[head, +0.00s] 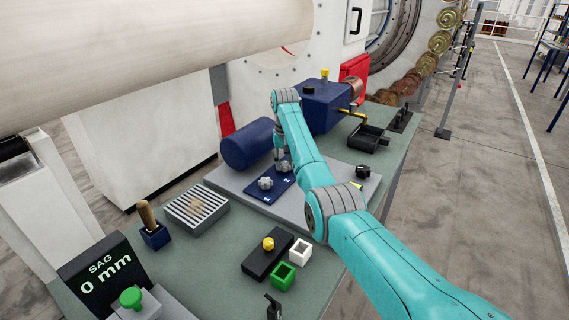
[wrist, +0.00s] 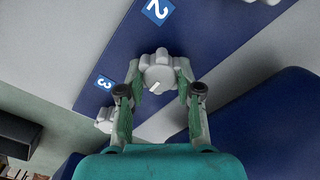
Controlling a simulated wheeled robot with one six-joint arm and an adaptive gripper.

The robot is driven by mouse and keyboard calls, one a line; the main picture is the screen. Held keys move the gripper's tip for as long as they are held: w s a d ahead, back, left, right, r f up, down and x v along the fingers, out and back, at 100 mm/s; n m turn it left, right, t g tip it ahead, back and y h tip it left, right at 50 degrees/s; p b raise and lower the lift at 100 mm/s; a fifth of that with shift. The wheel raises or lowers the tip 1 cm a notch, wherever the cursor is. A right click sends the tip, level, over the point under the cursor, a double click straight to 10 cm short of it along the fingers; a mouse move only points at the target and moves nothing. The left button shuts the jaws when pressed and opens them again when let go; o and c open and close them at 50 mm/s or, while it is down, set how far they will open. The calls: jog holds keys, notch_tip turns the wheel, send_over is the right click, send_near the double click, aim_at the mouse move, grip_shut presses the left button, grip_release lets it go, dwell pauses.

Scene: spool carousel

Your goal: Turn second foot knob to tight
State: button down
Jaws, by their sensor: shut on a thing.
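The grey lobed foot knob (wrist: 159,72) in the middle of the wrist view stands on a blue plate (wrist: 215,75), near a label with a 2 (wrist: 157,10). A short pale mark shows on its face, slanted. My gripper (wrist: 159,92) is shut on this knob, with one green-padded finger on each side. In the head view my gripper (head: 284,163) points down at the plate's far part, over a knob partly hidden by the fingers. Another grey knob (head: 265,183) stands free to its left. In the wrist view a further knob (wrist: 105,120) sits by the label 3 (wrist: 103,82).
A dark blue cylinder (head: 247,144) and a blue box (head: 325,106) stand close behind the plate. A display reads SAG 0 mm (head: 106,272).

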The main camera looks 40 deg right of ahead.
aim_at(285, 163)
jog(key=m, duration=0.5)
dwell(0.5)
jog(key=c, duration=0.8)
grip_release()
jog(key=shift+o, duration=0.2)
notch_tip(285, 163, up, 7)
jog(key=shift+r, duration=0.2)
jog(key=shift+s, duration=0.15)
